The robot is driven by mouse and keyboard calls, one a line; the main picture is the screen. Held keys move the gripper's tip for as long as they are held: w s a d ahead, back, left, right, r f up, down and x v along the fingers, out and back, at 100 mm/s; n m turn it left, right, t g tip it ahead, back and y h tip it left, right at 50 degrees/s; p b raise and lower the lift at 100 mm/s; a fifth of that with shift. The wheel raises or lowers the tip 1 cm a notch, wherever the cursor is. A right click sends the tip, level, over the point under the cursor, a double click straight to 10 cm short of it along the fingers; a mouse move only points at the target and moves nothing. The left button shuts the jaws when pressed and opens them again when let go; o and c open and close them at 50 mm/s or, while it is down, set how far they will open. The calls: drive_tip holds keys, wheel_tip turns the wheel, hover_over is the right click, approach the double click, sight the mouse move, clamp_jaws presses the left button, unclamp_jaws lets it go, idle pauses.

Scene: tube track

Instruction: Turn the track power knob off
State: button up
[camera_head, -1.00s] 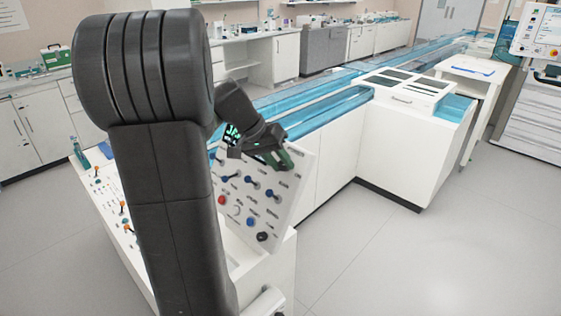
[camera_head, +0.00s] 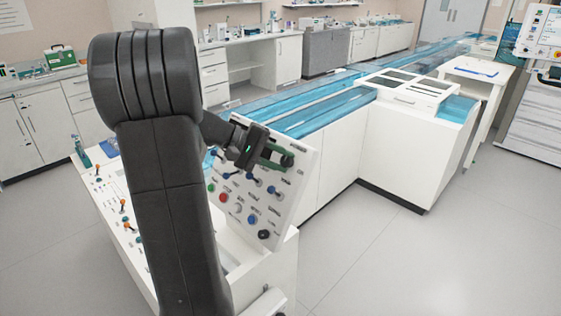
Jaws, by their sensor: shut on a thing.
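The tilted white control panel (camera_head: 288,205) stands right of my arm and carries small levers and knobs. My gripper (camera_head: 284,157) is at its upper right corner, with green fingers shut on a dark round knob (camera_head: 288,161). The fingers partly hide this knob, and its label is too small to read, so I cannot tell its setting. Another black knob (camera_head: 264,234) is at the panel's lower edge, apart from my gripper.
Blue-handled levers (camera_head: 273,190), a red button (camera_head: 224,197) and a blue button (camera_head: 252,219) are on the same panel. A blue-topped track (camera_head: 330,111) runs behind it. Open floor (camera_head: 400,250) lies to the right.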

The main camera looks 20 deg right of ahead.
drive_tip(key=shift+n+h, duration=0.4)
drive_tip(key=shift+n, duration=0.2)
drive_tip(key=o, duration=1)
drive_tip(key=shift+c, duration=0.2)
drive_tip(key=b+v, duration=0.2)
drive_tip(key=v, duration=1.2)
drive_tip(key=shift+f, duration=0.2)
drive_tip(key=shift+s, duration=0.15)
